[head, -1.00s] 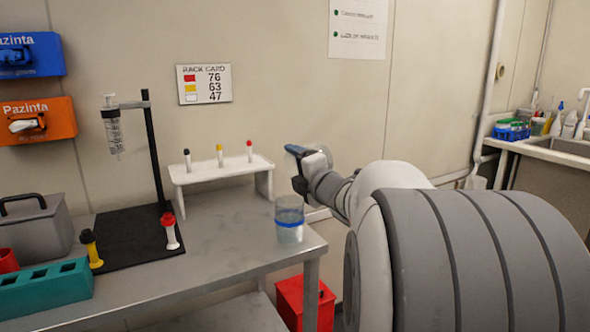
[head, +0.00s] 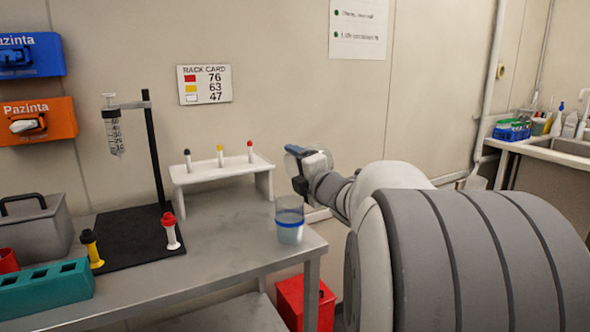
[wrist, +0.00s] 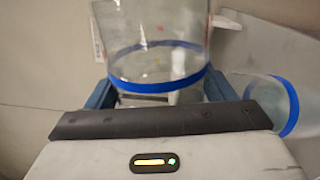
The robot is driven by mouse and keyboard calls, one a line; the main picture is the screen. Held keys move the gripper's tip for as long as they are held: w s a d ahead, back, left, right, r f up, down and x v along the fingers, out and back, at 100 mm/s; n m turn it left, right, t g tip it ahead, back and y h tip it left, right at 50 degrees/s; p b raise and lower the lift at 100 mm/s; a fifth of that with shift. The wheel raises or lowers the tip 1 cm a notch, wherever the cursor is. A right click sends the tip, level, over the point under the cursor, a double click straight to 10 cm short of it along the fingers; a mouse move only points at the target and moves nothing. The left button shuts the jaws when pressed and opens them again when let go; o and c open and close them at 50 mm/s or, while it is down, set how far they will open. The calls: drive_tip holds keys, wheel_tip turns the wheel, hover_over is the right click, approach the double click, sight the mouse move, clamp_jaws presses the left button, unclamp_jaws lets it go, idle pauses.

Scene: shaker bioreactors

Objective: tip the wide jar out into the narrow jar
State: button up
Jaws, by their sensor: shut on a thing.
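My gripper (head: 300,154) is up in the air above the right end of the bench, shut on a clear jar. In the wrist view this wide jar (wrist: 150,40) has a blue band and sits between my blue fingers; I see no clear contents in it.
A white rack (head: 220,172) with several capped tubes stands behind on the grey bench (head: 215,265). A stand (head: 155,150) holds a syringe-like tube (head: 114,130). A teal block (head: 45,288) and grey box (head: 35,228) are left. A red bin (head: 305,303) is below.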

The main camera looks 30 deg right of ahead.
drive_tip(key=shift+d+r+m+p, duration=0.15)
drive_tip(key=shift+r+m+p, duration=0.35)
drive_tip(key=shift+p, duration=0.3)
drive_tip(key=shift+d+r+m+p, duration=0.25)
drive_tip(key=shift+r+m+p, duration=0.2)
drive_tip(key=shift+p, duration=0.3)
drive_tip(key=shift+r, duration=0.1)
drive_tip(key=shift+m, duration=0.25)
drive_tip(key=shift+d+m+p, duration=0.35)
drive_tip(key=shift+m+p, duration=0.45)
drive_tip(key=shift+m, duration=0.05)
drive_tip(key=shift+d+m+p, duration=0.35)
drive_tip(key=shift+m+p, duration=0.45)
drive_tip(key=shift+m, duration=0.05)
